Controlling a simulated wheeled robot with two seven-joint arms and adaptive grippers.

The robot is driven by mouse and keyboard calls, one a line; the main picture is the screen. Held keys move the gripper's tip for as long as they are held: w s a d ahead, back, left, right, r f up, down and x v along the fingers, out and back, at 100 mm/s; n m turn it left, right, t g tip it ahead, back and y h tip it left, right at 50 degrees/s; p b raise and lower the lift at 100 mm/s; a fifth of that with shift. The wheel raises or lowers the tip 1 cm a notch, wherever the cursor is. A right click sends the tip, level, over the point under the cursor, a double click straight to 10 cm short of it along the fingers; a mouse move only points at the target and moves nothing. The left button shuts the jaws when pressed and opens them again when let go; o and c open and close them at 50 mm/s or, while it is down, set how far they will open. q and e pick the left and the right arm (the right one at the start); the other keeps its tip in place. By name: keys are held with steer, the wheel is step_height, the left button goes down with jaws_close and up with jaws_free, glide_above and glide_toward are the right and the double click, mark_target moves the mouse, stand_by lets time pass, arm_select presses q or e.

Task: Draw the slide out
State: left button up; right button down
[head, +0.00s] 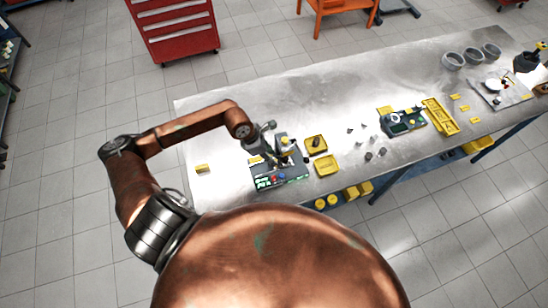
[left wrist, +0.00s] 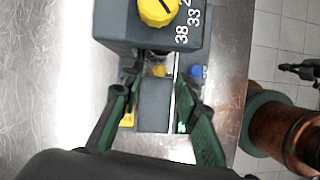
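The grey device (head: 278,172) with a green front edge and red and blue buttons stands near the table's front edge. In the left wrist view its raised grey block (left wrist: 150,32) carries a yellow knob (left wrist: 158,10) and white numbers. My left gripper (head: 262,140) is over the device. In the left wrist view its two green fingers (left wrist: 157,85) are spread, one on each side of a narrow grey part (left wrist: 154,110). Gaps seem to show beside that part; contact is unclear. I cannot single out the slide for certain. My right gripper is not recognisable in either view.
Two yellow trays (head: 326,165) lie right of the device. Small metal parts (head: 370,154) lie beyond them. A second device (head: 403,121), a yellow rack (head: 439,117) and grey cups (head: 472,56) are farther right. A small yellow block (head: 203,168) lies left. The table's back left is clear.

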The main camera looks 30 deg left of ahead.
arm_select(q)
steer(key=shift+x, duration=1.2)
steer(key=shift+d+f, duration=0.15)
steer(key=shift+f, duration=0.3)
steer(key=c, duration=0.3)
jaws_close()
arm_select(e)
steer(key=shift+s+a+r, duration=0.15)
steer(key=shift+s+r, duration=0.1)
steer(key=shift+s, duration=0.5)
